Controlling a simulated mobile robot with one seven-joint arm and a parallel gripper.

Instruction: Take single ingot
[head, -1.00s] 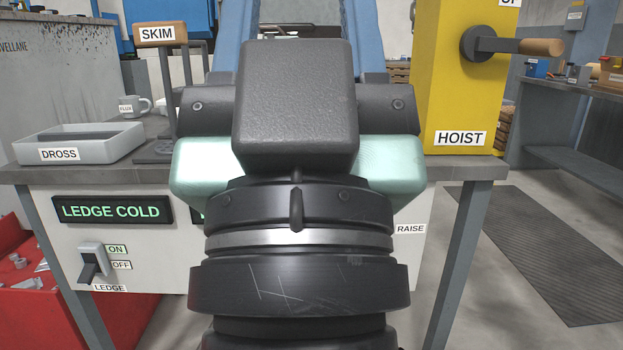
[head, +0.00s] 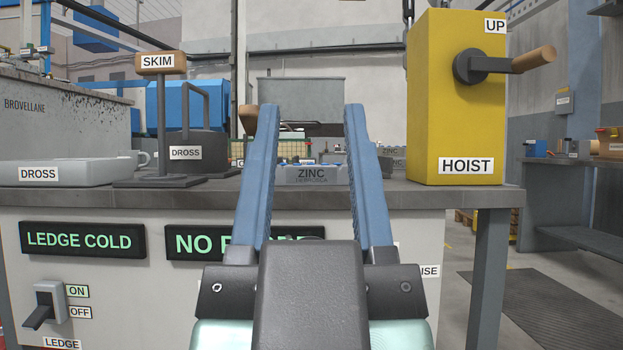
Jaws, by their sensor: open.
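My gripper (head: 312,112) is open and empty in the head view. Its two blue fingers stand wide apart and point away from me toward the back of the bench. A grey ingot lettered ZINC (head: 311,174) lies on the bench, framed between the fingers and beyond them. More grey ingots marked ZINC (head: 392,155) show behind the right finger, partly hidden by it. How they are stacked is hard to tell.
The yellow hoist box (head: 455,110) with its crank handle (head: 530,59) stands at right on the bench (head: 415,198). The SKIM tool (head: 161,115), a dark DROSS object (head: 190,145) and a pale DROSS tray (head: 70,173) stand at left. Ledge switch (head: 45,302) is below.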

